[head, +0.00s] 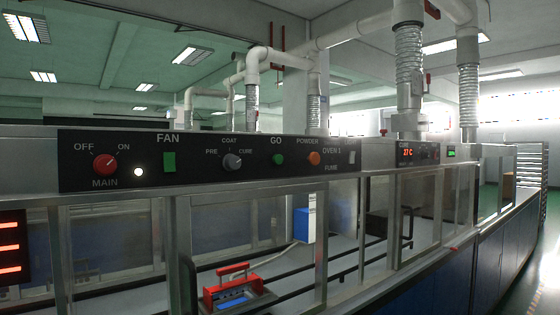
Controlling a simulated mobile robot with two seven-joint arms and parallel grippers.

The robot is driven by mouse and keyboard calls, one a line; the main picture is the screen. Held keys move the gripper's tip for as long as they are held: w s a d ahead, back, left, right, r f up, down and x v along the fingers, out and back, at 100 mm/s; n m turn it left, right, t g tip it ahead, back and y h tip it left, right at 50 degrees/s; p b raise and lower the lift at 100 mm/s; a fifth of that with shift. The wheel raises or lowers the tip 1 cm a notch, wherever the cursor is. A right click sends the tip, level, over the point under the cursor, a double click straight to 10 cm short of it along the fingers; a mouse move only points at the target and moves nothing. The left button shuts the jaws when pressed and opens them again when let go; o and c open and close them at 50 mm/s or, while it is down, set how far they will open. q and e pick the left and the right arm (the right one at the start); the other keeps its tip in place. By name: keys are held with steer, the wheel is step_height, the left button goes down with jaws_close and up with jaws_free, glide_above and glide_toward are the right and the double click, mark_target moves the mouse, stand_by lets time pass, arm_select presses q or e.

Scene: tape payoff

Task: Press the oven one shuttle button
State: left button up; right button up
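A black control panel (210,160) runs along the top of the metal cabinet. It carries a red MAIN knob (105,164) between OFF and ON, a green FAN switch (169,162), a grey PRE/COAT/CURE knob (232,161), a green GO button (278,160) and an orange button (314,158) under POWDER. A pale switch (351,157) is at its right end, near the words OVEN 1 and FUME. I cannot read the word "shuttle" on any button. A smaller panel (419,154) farther right shows a red 27 C readout; its small controls are too small to tell. Neither gripper is in view.
Glass-fronted bays with metal posts (399,217) lie below the panels. A red-framed unit with a handle (232,287) sits inside at the bottom. White ducts (345,35) rise overhead. Open floor (541,250) shows at the far right.

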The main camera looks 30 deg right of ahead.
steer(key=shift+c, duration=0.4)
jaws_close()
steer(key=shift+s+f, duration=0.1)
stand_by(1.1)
